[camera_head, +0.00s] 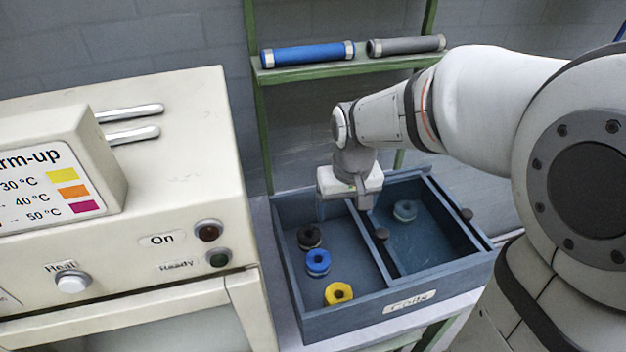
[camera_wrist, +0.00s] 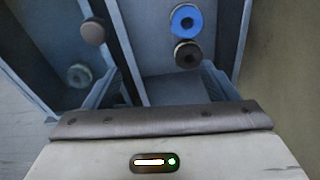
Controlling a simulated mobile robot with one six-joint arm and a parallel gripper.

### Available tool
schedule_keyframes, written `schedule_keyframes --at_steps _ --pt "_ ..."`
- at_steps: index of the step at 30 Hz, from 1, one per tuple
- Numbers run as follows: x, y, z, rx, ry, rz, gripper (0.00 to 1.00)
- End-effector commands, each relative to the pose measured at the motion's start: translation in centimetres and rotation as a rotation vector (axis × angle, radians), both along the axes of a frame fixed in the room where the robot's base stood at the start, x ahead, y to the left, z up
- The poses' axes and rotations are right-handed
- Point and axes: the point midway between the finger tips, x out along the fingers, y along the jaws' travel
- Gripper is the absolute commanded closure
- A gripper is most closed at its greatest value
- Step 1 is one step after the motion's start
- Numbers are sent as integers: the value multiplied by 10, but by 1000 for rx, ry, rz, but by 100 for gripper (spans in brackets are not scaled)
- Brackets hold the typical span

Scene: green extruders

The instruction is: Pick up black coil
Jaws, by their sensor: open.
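The black coil (camera_head: 309,237) lies in the left compartment of the blue-grey box labelled Coils (camera_head: 410,308), behind the blue coil (camera_head: 318,263) and the yellow coil (camera_head: 338,293). In the wrist view the black coil (camera_wrist: 188,54) sits just below the blue coil (camera_wrist: 186,21), close to the right finger. My gripper (camera_head: 345,205) is above the back of the box, near the divider. In the wrist view my gripper (camera_wrist: 165,85) has its two fingers spread wide, with nothing between them. The black coil lies ahead of the fingers, nearer the right one.
A grey-green coil (camera_head: 405,210) lies in the right compartment. A cream machine (camera_head: 150,200) stands close on the left. A green shelf (camera_head: 345,66) behind holds a blue roll (camera_head: 307,54) and a grey roll (camera_head: 406,45).

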Motion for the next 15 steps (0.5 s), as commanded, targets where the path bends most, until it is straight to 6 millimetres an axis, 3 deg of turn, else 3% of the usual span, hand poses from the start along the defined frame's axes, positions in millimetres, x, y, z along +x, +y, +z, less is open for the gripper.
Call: schedule_keyframes --at_steps 1,6,9,15 --pt "13 13 -20 -5 25 27 21" --pt "45 47 -64 -17 72 92 21" --pt "57 61 -83 -21 90 118 21" --pt "66 74 -103 -27 106 140 21"
